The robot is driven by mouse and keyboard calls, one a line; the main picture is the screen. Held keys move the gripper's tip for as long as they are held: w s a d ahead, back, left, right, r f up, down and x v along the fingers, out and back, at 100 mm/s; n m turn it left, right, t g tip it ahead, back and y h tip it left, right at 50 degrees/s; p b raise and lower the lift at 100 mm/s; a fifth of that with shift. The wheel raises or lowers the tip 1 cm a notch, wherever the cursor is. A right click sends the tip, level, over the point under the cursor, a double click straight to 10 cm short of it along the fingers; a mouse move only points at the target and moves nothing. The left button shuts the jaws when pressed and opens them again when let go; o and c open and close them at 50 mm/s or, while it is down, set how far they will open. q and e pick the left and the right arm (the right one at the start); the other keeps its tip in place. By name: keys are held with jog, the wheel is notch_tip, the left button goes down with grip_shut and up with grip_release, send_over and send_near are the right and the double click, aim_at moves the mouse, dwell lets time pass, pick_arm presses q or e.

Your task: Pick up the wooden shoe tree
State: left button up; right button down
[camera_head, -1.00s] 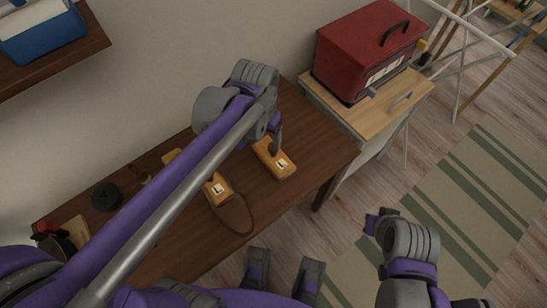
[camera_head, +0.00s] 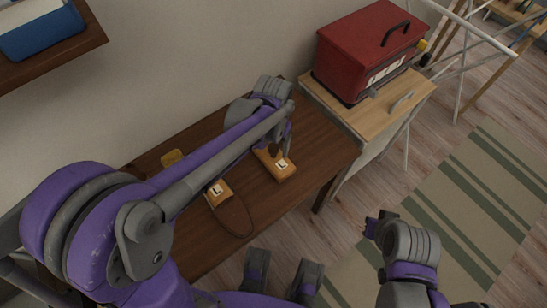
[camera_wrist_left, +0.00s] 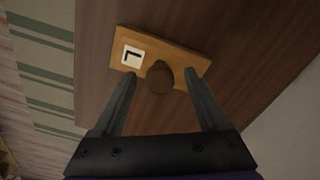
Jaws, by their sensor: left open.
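A flat orange-brown wooden block (camera_head: 284,169) lies on the dark wooden table, with a white label marked "L" and a dark brown knob. It fills the middle of the left wrist view (camera_wrist_left: 176,55), where the knob (camera_wrist_left: 160,79) stands up. A second piece, an orange block with an "L" label (camera_head: 218,190) on a brown, rounded shoe-shaped part (camera_head: 236,219), lies to its left. I cannot tell surely which is the shoe tree. My left gripper (camera_head: 281,148) is open over the first block, its fingers (camera_wrist_left: 160,73) either side of the knob, with gaps.
The table (camera_head: 318,140) is bare right of the block. A red toolbox (camera_head: 365,50) stands on a light wooden cabinet (camera_head: 375,112) at the back right. My right arm is over the floor at the right.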

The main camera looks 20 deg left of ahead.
pick_arm(q)
notch_tip(320, 180, down, 2)
jog(key=shift+c, duration=0.2)
grip_shut()
jog(key=shift+r, duration=0.15)
